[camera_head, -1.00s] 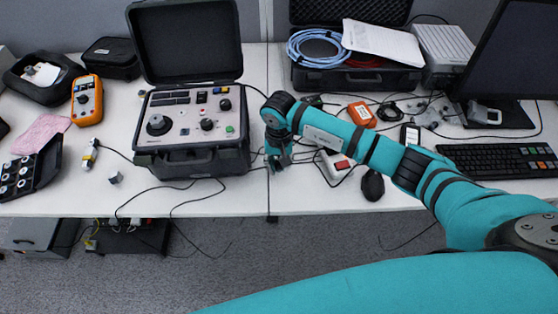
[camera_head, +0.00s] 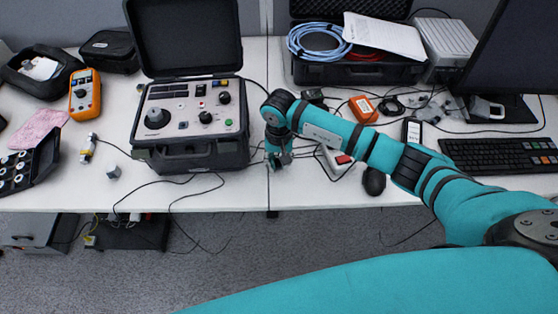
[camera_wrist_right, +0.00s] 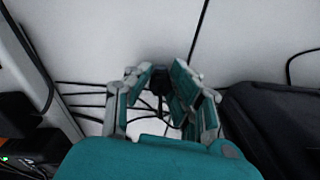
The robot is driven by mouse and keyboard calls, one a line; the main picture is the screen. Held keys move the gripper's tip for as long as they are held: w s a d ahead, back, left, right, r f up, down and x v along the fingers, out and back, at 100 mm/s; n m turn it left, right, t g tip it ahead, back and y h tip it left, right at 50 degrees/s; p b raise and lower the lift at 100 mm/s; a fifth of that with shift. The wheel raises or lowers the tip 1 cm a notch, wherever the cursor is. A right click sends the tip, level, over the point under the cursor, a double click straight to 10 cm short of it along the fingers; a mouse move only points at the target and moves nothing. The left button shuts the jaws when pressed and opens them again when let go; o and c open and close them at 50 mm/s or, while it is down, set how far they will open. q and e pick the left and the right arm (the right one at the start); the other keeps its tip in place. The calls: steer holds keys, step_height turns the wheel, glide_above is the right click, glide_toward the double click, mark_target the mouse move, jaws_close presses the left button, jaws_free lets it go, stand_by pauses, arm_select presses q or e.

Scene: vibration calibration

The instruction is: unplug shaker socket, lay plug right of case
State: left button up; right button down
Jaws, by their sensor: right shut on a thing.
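The open black case (camera_head: 240,152) with a grey control panel (camera_head: 207,103) stands left of centre in the head view. Its dark side shows at the right of the right wrist view (camera_wrist_right: 275,125). My right gripper (camera_head: 279,164) is low over the white table, just right of the case and apart from it. In the right wrist view its fingers (camera_wrist_right: 161,84) are shut on a small dark plug (camera_wrist_right: 158,82), mostly hidden between them. Whether a cable leads from it is unclear. The shaker socket on the panel cannot be told apart. My left gripper is out of view.
A white power strip (camera_head: 333,158) and several black cables lie right of my gripper. A computer mouse (camera_head: 374,181) and keyboard (camera_head: 500,157) are further right. An orange multimeter (camera_head: 85,95) is left of the case. The table's front edge is close.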

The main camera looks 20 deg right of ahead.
steer(key=shift+f, duration=0.25)
steer(key=c, duration=1.1)
jaws_free()
steer(key=shift+r, duration=0.1)
steer(key=shift+r+p, duration=1.15)
steer(key=shift+r, duration=1.3)
step_height(320, 180, up, 12)
